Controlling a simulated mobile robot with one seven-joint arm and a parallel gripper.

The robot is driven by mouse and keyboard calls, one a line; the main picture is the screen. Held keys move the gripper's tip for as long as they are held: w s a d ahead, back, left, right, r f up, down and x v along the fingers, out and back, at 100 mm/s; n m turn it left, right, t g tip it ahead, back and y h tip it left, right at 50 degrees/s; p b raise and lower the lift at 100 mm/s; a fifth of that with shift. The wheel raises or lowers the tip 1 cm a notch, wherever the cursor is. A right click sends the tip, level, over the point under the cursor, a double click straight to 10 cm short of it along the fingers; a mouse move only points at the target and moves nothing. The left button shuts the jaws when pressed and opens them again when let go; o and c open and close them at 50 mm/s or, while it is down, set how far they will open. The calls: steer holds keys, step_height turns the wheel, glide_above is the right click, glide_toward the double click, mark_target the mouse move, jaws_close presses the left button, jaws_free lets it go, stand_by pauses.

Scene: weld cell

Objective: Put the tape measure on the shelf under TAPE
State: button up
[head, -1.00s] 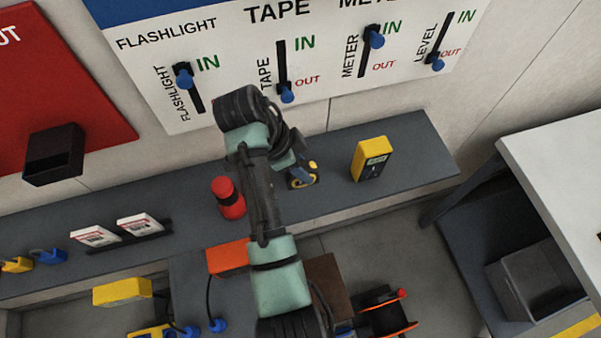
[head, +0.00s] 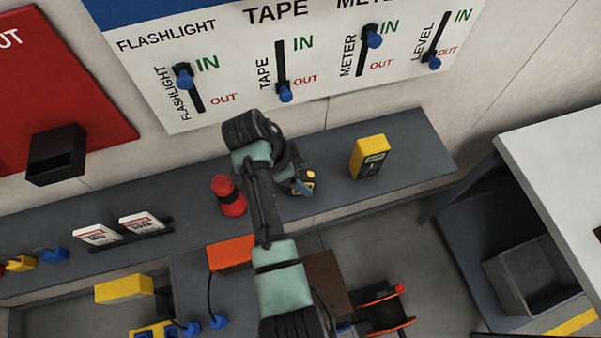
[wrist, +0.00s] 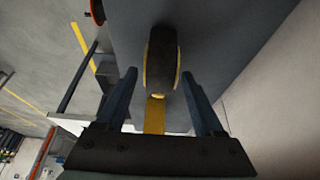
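The tape measure (head: 310,178), yellow and dark, is at the grey shelf (head: 415,150) below the TAPE label, between the red flashlight and the yellow meter. My arm and fingers partly hide it in the head view. In the wrist view the tape measure (wrist: 162,62) is upright between and just beyond the fingertips, with a yellow strip towards me. My gripper (wrist: 159,76) is open, with a gap visible on each side of the tape measure. In the head view my gripper (head: 301,187) is right at the tape measure. Whether its base touches the shelf is hard to tell.
The red flashlight (head: 229,196) stands left, the yellow meter (head: 369,157) right. On the wall panel the TAPE lever (head: 285,93) is down at OUT. A grey bin (head: 530,275) is at lower right. Shelf space right of the meter is clear.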

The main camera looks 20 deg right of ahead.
steer(key=v, duration=1.2)
stand_by(0.6)
